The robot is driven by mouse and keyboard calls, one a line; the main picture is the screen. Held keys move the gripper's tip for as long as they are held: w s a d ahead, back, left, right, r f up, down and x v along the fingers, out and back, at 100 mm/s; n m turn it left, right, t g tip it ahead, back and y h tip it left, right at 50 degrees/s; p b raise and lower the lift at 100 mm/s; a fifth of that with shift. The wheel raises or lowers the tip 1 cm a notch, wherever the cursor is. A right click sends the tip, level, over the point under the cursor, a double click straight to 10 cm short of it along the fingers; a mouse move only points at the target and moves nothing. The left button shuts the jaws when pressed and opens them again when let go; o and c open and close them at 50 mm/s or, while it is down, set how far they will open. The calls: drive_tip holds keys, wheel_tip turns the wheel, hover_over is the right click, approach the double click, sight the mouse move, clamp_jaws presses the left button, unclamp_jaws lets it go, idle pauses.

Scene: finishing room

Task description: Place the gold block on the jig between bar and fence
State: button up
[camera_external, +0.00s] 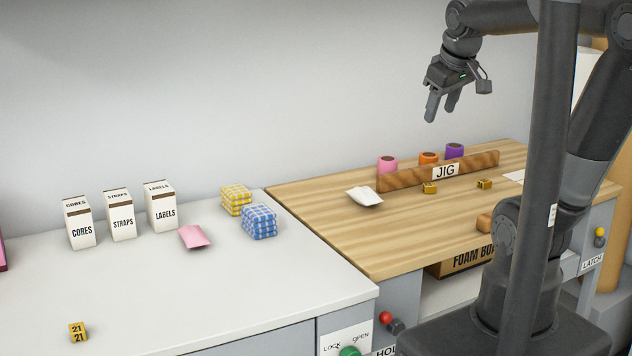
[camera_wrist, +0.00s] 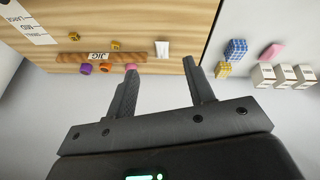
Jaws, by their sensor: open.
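A wooden strip (camera_external: 400,178) with a JIG label stands along the back of the wooden bench top; it also shows in the wrist view (camera_wrist: 125,57). One small gold block (camera_external: 430,188) sits just in front of the strip, and a second gold block (camera_external: 484,184) sits to its right. The wrist view shows both, nearer (camera_wrist: 117,45) and farther (camera_wrist: 74,36) from the strip. A third gold block (camera_external: 78,332), marked 21, sits on the white counter at front left. My gripper (camera_external: 441,114) is open and empty, high above the strip. I cannot tell bar from fence.
Pink (camera_external: 387,164), orange (camera_external: 428,158) and purple (camera_external: 454,151) rolls stand behind the strip. A white packet (camera_external: 364,196) lies left of it. Yellow (camera_external: 236,199) and blue (camera_external: 259,221) checked bundles, a pink packet (camera_external: 194,237) and three boxes (camera_external: 122,216) occupy the white counter.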

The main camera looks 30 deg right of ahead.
drive_tip(key=s+a+f+m, duration=0.2)
drive_tip(key=s, duration=0.3)
drive_tip(key=shift+s+a+m+t+y, duration=0.15)
drive_tip(key=shift+a+m+t+y, duration=0.15)
drive_tip(key=shift+t+y, duration=0.1)
idle(0.8)
